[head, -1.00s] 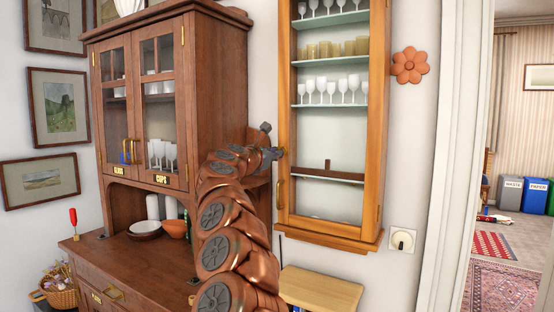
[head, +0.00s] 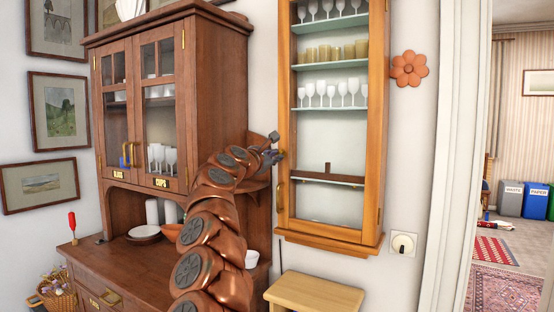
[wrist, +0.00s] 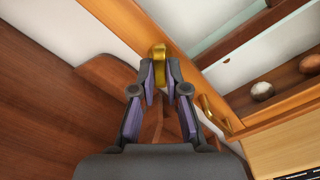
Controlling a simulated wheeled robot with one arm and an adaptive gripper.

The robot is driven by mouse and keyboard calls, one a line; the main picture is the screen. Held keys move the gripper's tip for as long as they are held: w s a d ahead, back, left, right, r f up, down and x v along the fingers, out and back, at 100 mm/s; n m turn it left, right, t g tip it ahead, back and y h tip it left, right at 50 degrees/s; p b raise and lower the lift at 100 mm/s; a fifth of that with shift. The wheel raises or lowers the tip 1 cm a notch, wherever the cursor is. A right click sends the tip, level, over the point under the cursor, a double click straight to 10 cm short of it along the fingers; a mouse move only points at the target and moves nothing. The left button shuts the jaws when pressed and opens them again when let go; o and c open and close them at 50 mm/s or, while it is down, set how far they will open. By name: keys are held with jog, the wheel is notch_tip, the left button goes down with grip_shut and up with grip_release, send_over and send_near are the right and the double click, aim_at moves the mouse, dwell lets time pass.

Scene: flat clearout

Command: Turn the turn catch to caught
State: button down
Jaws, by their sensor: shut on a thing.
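The turn catch (wrist: 158,51) is a small brass piece on the left frame of the wooden wall cabinet (head: 381,120). In the head view the catch (head: 281,154) is small, and its exact angle is hard to tell. My gripper (wrist: 160,70) has its two fingertips closed around the lower part of the catch, with the rounded top showing beyond them. In the head view my gripper (head: 272,156) reaches the cabinet's left edge from the left. The cabinet's glass door looks closed, with a brass handle (head: 280,195) below the catch.
A dark wooden dresser (head: 220,80) stands close on the left, with a small side shelf (wrist: 105,75) near my gripper. A light wooden stool (head: 318,290) is below the cabinet. A wall switch (head: 402,244) and a doorway are to the right.

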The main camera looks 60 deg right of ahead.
jog(key=shift+m, duration=0.5)
jog(key=m+p, duration=0.1)
jog(key=m, duration=0.3)
jog(key=shift+m, duration=0.4)
jog(key=m, duration=0.4)
jog(key=c, duration=1)
grip_release()
jog(key=shift+c, duration=0.2)
jog(key=shift+a+f, duration=0.1)
